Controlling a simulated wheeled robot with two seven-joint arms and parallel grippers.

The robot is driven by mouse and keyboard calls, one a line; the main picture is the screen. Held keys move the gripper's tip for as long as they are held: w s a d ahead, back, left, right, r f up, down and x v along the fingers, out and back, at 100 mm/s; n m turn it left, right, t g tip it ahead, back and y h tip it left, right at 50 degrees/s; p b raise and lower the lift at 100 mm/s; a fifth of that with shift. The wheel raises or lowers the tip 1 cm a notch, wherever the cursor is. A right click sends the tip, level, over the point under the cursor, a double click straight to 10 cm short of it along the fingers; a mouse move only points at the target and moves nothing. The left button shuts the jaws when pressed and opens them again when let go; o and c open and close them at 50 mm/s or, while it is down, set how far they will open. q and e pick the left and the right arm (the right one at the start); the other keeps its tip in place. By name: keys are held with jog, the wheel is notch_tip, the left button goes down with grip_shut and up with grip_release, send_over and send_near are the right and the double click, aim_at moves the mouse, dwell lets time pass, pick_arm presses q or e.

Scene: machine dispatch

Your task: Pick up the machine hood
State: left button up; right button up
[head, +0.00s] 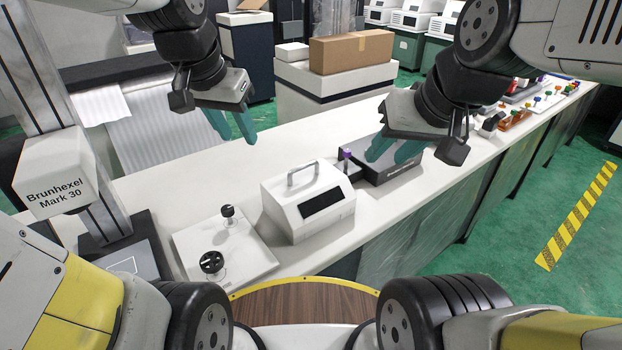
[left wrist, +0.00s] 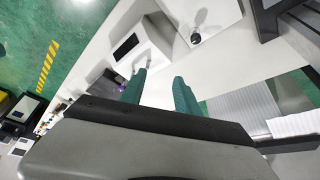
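The machine hood (head: 308,207) is a white box with a grey top handle and a dark front window. It stands upright on the white bench, and it also shows in the left wrist view (left wrist: 146,50). My left gripper (head: 232,127) is above the bench, behind and left of the hood in the head view, apart from it. Its two green fingers stand apart with nothing between them in the left wrist view (left wrist: 160,85). My right gripper (head: 393,152) is right of and behind the hood, over a dark tray; its green fingers look apart and empty.
A white plate with black knobs (head: 224,250) lies left of the hood. The dark tray (head: 395,172) is close on its right. A machine column labelled Brunhexel Mark 30 (head: 58,180) stands at the left. Coloured parts line the bench's far right. Bench behind the hood is clear.

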pick_arm(q)
jog(key=w+d+f+m+g, duration=0.2)
jog(key=w+d+f+m, duration=0.25)
jog(key=w, duration=0.55)
jog(key=m+g, duration=0.1)
jog(key=m, duration=0.1)
send_near(304, 166)
jog(key=f, duration=0.1)
jog(key=w+f, duration=0.1)
jog(key=f+m, duration=0.1)
jog(key=shift+w+d+g, duration=0.15)
jog(key=shift+d+g, duration=0.15)
jog(key=shift+g, duration=0.1)
jog(key=f, duration=0.7)
jog(key=shift+w+d+f, duration=0.15)
jog(key=shift+w+d, duration=0.15)
jog(key=shift+d, duration=0.05)
grip_shut()
